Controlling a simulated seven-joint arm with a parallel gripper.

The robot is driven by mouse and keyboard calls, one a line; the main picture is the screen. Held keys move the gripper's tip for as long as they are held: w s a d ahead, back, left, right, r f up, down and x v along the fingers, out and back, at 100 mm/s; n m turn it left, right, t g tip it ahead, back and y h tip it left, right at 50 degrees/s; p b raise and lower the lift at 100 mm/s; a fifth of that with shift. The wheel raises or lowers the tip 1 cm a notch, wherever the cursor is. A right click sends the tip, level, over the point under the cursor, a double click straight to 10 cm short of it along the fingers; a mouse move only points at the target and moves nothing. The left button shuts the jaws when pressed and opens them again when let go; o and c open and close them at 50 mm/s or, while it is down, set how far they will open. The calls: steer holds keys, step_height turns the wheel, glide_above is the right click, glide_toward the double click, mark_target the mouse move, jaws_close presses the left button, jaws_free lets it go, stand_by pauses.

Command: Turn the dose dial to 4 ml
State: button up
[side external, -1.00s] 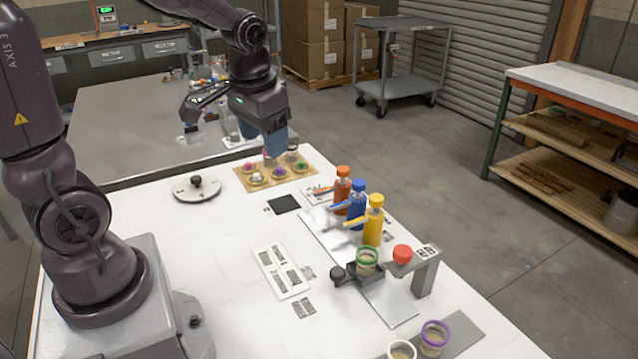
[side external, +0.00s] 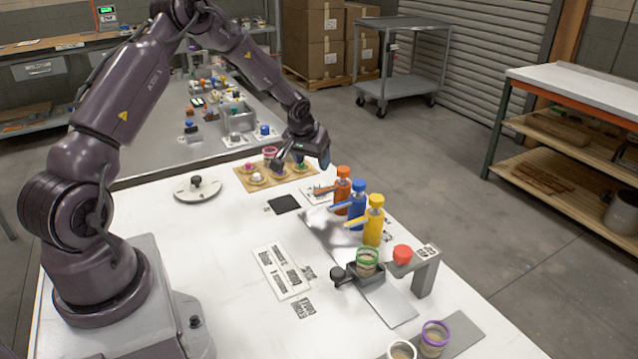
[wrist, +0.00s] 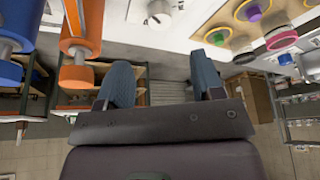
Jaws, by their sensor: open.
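A round white disc with a black knob (side external: 196,187) lies flat on the white table at the left; it may be the dose dial, but no markings are readable. My gripper (side external: 323,158) is high over the back right of the table, tilted sideways, well to the right of the disc and touching nothing that I can see. In the wrist view my gripper (wrist: 163,80) has its two blue fingers apart with nothing between them. The disc cannot be made out in the wrist view.
Orange (side external: 342,188), blue (side external: 357,205) and yellow (side external: 373,222) pump bottles stand right of centre. A tan board (side external: 246,184) with coloured knobs lies behind. A green-rimmed cup (side external: 367,262) sits near a red button (side external: 402,253). Bare table lies between the disc and the printed cards.

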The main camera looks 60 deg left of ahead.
mark_target(320, 184)
steer(key=x, duration=1)
steer(key=c, duration=0.9)
